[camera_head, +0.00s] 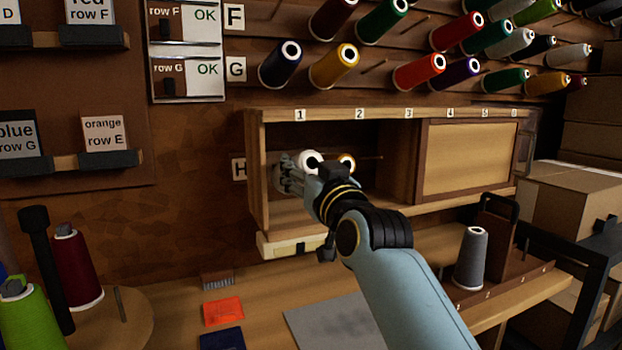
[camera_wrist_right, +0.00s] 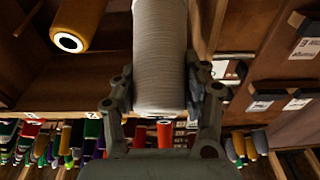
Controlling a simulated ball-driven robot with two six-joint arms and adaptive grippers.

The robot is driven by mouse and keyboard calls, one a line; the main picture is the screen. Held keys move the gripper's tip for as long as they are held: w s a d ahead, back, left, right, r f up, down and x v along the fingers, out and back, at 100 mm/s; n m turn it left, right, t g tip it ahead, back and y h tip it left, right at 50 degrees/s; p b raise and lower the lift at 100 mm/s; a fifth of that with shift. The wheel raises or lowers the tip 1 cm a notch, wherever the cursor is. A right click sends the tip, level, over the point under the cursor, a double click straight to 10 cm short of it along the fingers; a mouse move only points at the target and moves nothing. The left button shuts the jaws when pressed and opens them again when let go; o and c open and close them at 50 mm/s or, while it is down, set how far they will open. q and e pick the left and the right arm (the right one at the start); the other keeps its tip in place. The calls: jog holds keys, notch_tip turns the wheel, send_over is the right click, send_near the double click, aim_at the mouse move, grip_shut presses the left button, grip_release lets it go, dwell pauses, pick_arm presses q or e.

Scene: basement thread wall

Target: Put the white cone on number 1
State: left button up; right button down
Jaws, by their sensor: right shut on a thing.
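The white cone (camera_head: 311,161) is inside the open left part of the wooden cabinet (camera_head: 258,190), below the number 1 label (camera_head: 300,115). My right gripper (camera_head: 295,178) reaches into that opening and is shut on the cone, hiding part of it. In the right wrist view the white cone (camera_wrist_right: 160,60) lies between the fingers of my right gripper (camera_wrist_right: 160,98). I cannot tell whether the cone sits on a peg. My left gripper is not in view.
A yellow cone (camera_head: 347,161) is close to the right of the white cone, near the number 2 label (camera_head: 359,114); it also shows in the wrist view (camera_wrist_right: 78,28). A wooden panel (camera_head: 468,158) covers the cabinet's right side. A grey cone (camera_head: 471,258) stands at lower right.

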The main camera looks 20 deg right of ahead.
jog(key=shift+w, duration=0.35)
jog(key=shift+w+a+f+b, duration=0.1)
jog(key=shift+w+f+b, duration=0.15)
jog(key=shift+w+b, duration=0.3)
jog(key=shift+w+f+b, duration=0.25)
jog(key=shift+w+b, duration=0.2)
jog(key=shift+w, duration=0.15)
jog(key=w, duration=0.1)
jog(key=w+f, duration=0.1)
jog(key=shift+w, duration=0.4)
jog(key=shift+w+r+b, duration=0.1)
jog(key=shift+w+b, duration=0.1)
jog(key=shift+b, duration=0.1)
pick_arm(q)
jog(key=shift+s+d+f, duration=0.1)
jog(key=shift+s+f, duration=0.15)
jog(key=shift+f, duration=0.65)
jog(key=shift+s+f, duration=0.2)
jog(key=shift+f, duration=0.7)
pick_arm(e)
jog(key=shift+w+a+f, duration=0.1)
jog(key=shift+w+f, duration=0.1)
jog(key=shift+w, duration=0.6)
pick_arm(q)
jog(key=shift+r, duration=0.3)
pick_arm(e)
jog(key=shift+f, duration=0.1)
